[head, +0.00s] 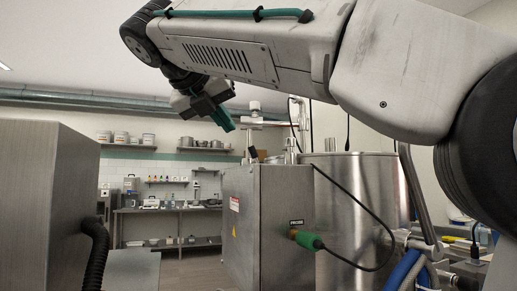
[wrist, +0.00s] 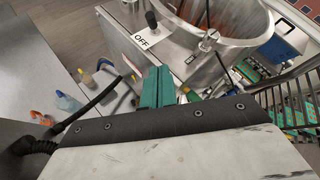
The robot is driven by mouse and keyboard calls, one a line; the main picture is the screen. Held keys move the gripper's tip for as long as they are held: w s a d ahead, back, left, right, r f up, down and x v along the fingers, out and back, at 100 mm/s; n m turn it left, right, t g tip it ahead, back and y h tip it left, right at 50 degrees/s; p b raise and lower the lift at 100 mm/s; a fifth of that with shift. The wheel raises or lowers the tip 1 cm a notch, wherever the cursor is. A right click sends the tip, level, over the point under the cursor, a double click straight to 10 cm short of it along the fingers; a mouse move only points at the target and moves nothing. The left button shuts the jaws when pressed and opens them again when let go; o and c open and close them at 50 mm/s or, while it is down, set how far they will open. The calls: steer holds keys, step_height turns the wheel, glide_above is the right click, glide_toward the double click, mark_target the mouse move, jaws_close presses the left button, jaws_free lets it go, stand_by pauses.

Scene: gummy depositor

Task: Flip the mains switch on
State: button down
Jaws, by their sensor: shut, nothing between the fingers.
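The mains switch (wrist: 151,19) looks to be the small lever with a black grip on top of the steel cabinet (head: 255,190). In the wrist view it stands at the top, beside a white label reading OFF (wrist: 141,41). My gripper (head: 225,120) is above and to the left of the cabinet in the head view. Its green fingers (wrist: 157,86) are together and empty in the wrist view, apart from the lever and lower in the picture. The lever's exact tilt is hard to tell.
A steel vessel (head: 355,185) stands right of the cabinet. A green plug (head: 307,240) with a black cable sits on the cabinet's front. A steel housing (head: 45,200) with a black hose (head: 95,250) stands at the left. Bottles (wrist: 67,101) stand on the grey surface.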

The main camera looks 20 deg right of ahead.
steer(key=shift+a, duration=0.5)
glide_toward(254, 156)
step_height(254, 156, down, 3)
steer(key=d, duration=0.1)
steer(key=shift+w+d, duration=1.15)
steer(key=shift+w, duration=0.1)
steer(key=shift+w+d+r, duration=0.15)
steer(key=shift+w+d, duration=0.1)
steer(key=shift+w, duration=0.2)
